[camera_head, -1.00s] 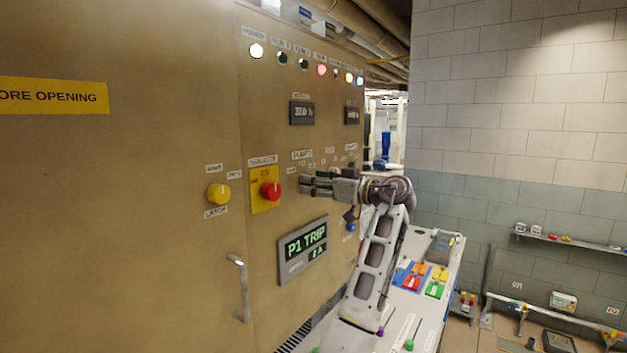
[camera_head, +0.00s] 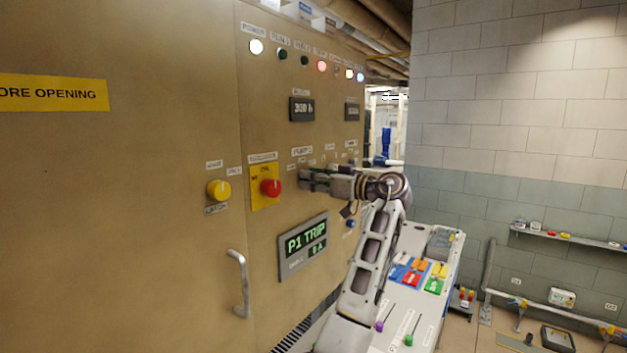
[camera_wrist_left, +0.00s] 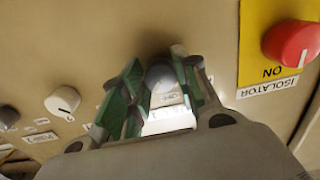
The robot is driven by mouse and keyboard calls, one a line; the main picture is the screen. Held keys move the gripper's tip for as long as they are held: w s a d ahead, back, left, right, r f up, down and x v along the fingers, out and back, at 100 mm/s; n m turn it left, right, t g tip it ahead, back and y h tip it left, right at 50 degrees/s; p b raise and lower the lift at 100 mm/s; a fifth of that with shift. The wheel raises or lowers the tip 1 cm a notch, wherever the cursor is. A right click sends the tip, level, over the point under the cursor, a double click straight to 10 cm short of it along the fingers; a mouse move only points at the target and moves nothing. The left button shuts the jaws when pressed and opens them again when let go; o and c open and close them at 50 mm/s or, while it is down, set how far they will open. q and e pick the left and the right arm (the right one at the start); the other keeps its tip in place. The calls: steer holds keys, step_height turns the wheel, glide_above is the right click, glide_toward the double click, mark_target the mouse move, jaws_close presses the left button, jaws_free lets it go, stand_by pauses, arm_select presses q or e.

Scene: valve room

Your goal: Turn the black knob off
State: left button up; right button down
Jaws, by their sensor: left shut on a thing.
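My left gripper (camera_head: 306,179) is at the tan cabinet front, right of the red isolator knob (camera_head: 270,187). In the left wrist view its green-padded fingers (camera_wrist_left: 158,88) stand on both sides of a round dark grey knob (camera_wrist_left: 160,76), which looks like the black knob, and are shut on it. The fingers hide this knob in the head view. The picture does not show clearly which way the knob points. My right gripper is not in view.
A pale knob (camera_wrist_left: 62,101) sits beside the gripper, and the red knob (camera_wrist_left: 290,42) on its yellow plate is on the other side. A yellow knob (camera_head: 218,190), a door handle (camera_head: 239,284) and a P1 TRIP display (camera_head: 304,245) are on the cabinet.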

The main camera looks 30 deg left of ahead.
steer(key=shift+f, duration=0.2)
arm_select(q)
steer(key=shift+w+n+b, duration=0.1)
steer(key=shift+n+b, duration=4.3)
steer(key=shift+b, duration=0.7)
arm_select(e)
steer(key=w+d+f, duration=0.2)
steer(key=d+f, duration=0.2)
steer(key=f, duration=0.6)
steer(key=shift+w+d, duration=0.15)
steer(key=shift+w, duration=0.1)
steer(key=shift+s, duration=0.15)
